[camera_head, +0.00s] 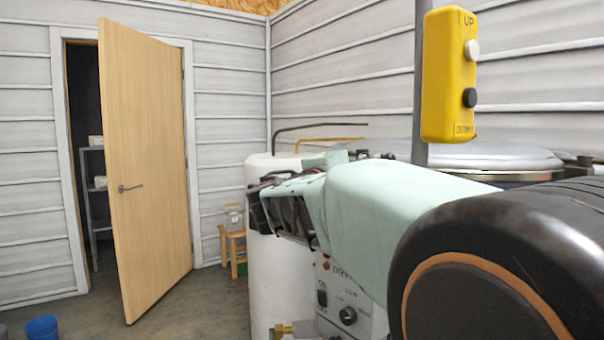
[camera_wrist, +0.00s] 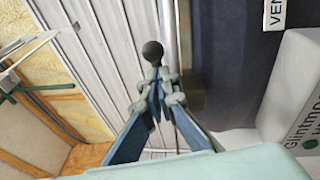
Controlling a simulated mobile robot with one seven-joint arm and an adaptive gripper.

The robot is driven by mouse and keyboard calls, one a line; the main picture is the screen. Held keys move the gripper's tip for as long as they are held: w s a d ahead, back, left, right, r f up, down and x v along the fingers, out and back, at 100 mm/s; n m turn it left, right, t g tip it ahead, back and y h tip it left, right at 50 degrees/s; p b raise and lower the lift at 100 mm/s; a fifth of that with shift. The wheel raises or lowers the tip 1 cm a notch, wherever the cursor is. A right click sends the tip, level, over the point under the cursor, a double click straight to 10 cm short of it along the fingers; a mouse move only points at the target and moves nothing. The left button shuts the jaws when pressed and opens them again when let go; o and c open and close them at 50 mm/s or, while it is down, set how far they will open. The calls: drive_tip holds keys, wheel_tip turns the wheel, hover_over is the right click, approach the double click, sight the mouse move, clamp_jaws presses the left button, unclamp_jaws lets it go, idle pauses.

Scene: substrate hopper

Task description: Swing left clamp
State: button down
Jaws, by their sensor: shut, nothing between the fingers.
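My gripper (camera_wrist: 159,88) is shut and empty in the wrist view, its two blue-grey fingers meeting at the tips. A black ball knob (camera_wrist: 152,52) shows right at the fingertips; I cannot tell whether they touch it, and it may belong to the left clamp. In the head view my gripper (camera_head: 272,203) is in front of the white tank (camera_head: 262,290), left of the control panel. The round metal lid (camera_head: 490,157) shows behind my arm, with a small dark fitting (camera_head: 584,161) at its right edge. My arm hides much of the lid's near left side.
A yellow pendant (camera_head: 449,85) hangs on a grey pole over the lid. The control panel (camera_head: 345,310) with knobs is below my arm. A wooden door (camera_head: 147,160) stands open at left. A stool (camera_head: 233,248) and blue bucket (camera_head: 42,327) are on the floor.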

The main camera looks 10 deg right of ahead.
drive_tip(key=shift+d+b, duration=1.5)
drive_tip(key=shift+d, duration=0.55)
drive_tip(key=shift+s+f, duration=0.1)
